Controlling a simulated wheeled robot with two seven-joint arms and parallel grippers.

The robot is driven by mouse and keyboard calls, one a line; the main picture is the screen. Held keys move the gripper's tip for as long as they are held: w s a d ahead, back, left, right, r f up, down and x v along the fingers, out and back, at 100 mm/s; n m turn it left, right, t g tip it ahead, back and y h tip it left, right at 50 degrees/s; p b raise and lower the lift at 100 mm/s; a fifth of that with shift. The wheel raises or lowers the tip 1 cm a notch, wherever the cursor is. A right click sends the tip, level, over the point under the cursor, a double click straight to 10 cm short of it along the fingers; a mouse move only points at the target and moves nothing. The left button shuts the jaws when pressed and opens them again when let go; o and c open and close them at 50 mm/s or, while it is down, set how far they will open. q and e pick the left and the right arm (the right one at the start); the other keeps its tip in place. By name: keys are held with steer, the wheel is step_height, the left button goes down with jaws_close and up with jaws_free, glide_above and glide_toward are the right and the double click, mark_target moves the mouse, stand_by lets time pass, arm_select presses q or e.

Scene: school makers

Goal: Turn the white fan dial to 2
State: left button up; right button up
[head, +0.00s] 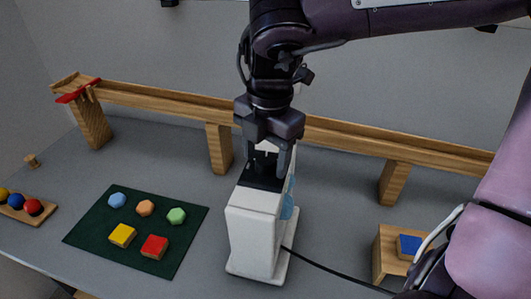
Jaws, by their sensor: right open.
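The white fan (253,235) stands on the grey table near the middle of the head view. It shows as a white upright body on a white base, with a dark panel (261,181) on top and a bit of light blue at its right side. My right gripper (266,160) points down at the top of the fan. It is open, with its fingers over the dark panel. The dial and its markings cannot be made out, and the gripper covers that area. I cannot tell whether the fingers touch the fan. My left gripper is not in view.
A wooden track (345,137) on posts runs behind the fan. A dark green mat (99,233) with several coloured pieces lies to the left. A wooden tray (42,217) with balls is at the far left. A black cable (335,275) runs from the fan.

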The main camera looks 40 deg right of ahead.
mark_target(268, 161)
steer(key=shift+r, duration=0.1)
steer(key=r, duration=0.7)
steer(key=shift+s+d+r, duration=0.1)
steer(key=shift+s+r, duration=0.15)
steer(key=shift+r, duration=0.05)
steer(key=shift+f, duration=0.1)
